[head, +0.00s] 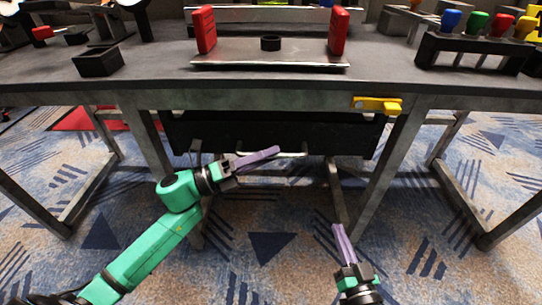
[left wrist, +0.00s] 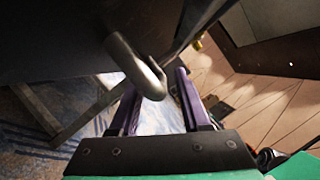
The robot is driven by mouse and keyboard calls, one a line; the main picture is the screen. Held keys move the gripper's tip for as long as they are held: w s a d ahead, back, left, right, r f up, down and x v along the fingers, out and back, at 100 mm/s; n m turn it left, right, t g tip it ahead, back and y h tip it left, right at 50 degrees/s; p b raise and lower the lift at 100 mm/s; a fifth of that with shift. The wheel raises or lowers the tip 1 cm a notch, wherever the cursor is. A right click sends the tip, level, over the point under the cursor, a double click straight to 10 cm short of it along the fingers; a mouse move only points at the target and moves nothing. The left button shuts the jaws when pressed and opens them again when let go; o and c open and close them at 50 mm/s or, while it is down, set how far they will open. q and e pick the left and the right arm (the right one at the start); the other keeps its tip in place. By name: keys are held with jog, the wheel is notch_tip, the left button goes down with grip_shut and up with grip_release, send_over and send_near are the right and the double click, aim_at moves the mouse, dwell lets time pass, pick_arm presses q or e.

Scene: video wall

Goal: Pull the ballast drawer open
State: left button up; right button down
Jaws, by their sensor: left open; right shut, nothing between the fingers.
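The black ballast drawer (head: 270,136) hangs under the table, below the front edge. A pale metal bar handle (head: 292,154) sits low on its front, partly hidden behind my left gripper's fingers. My left gripper (head: 278,152), with purple fingers, is open at the handle's left part. In the left wrist view the curved end of the handle (left wrist: 136,66) lies in front of and between the open fingers (left wrist: 156,84); I cannot tell whether they touch it. My right gripper (head: 336,226) is shut and empty, low in front of the table, apart from the drawer.
A yellow latch-like piece (head: 377,104) sits on the table's front edge at right. The grey table (head: 150,75) carries a metal plate with red uprights (head: 205,30), a black box (head: 98,62) and a rack of coloured knobs (head: 475,50). Table legs stand on both sides.

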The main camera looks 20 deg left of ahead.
pick_arm(q)
jog(key=shift+w+d+r, duration=0.1)
jog(key=shift+w+d, duration=0.2)
jog(key=shift+d, duration=0.15)
grip_shut()
dwell(1.1)
